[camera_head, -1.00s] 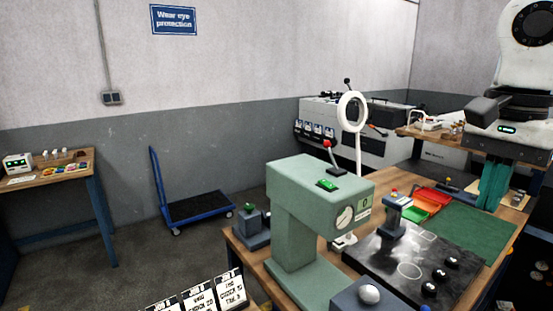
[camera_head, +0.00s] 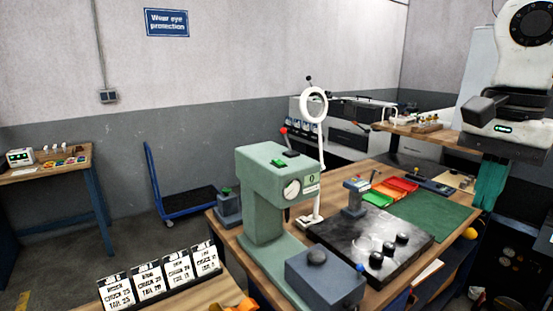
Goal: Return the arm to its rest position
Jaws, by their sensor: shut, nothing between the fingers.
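My white arm (camera_head: 525,48) hangs in the upper right of the head view, with its dark wrist below it. My gripper (camera_head: 488,204) points down at its end, with teal fingers. The fingers are together and nothing shows between them. They hang in front of the right end of the wooden bench, just right of the green mat (camera_head: 430,212). They look clear of the things on the bench, though the depth is hard to judge.
A green press (camera_head: 262,170), a dark plate (camera_head: 340,240) with black knobs, and a white ring lamp (camera_head: 314,104) stand on the bench. Red and green trays (camera_head: 400,184) lie left of my gripper. A blue trolley (camera_head: 185,202) stands by the wall.

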